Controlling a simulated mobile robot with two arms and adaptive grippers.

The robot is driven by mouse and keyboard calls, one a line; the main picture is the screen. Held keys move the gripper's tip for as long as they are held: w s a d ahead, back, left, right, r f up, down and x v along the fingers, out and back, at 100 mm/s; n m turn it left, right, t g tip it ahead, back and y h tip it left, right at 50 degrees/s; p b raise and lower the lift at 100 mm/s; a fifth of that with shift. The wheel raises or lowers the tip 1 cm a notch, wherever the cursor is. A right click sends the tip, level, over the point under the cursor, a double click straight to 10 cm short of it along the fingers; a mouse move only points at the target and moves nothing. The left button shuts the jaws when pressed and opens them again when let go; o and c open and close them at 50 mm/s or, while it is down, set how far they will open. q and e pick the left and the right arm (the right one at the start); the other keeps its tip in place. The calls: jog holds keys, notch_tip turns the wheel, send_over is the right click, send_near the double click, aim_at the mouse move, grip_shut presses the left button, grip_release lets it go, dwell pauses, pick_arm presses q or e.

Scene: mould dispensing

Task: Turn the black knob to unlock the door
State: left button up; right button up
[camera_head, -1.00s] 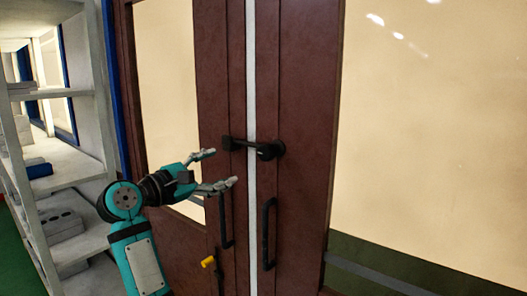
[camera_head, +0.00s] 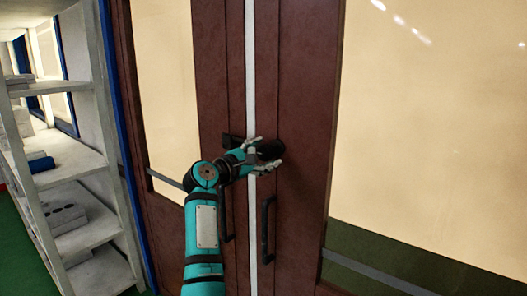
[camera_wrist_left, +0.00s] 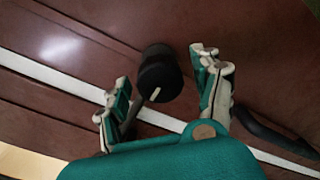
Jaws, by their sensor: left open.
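The black knob (camera_head: 270,149) is on the dark red-brown double door (camera_head: 300,90), just right of the white strip between the leaves. In the left wrist view the knob (camera_wrist_left: 160,80) is a black cylinder with a pale mark on its face. My left gripper (camera_head: 266,156) is open at the knob and partly covers it in the head view. In the left wrist view its two fingers (camera_wrist_left: 165,95) stand apart on either side of the knob, with visible gaps. Whether a finger touches the knob is unclear. My right gripper is not in view.
Two black vertical handles hang below the knob, the left one (camera_head: 227,215) partly behind my arm and the right one (camera_head: 267,230) clear. A white shelf rack (camera_head: 85,160) with several items stands at the left. Large pale panels fill the right.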

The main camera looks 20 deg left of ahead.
pick_arm(q)
jog(key=shift+w, duration=0.1)
grip_shut()
dwell(0.4)
jog(key=shift+f+m, duration=0.1)
jog(key=shift+m, duration=0.2)
jog(key=m, duration=0.3)
jog(key=shift+m, duration=0.3)
jog(key=m+b, duration=0.1)
jog(key=m, duration=0.3)
jog(key=m+b, duration=0.1)
jog(key=m, duration=0.3)
jog(key=shift+m+y, duration=0.4)
jog(key=shift+m, duration=2.1)
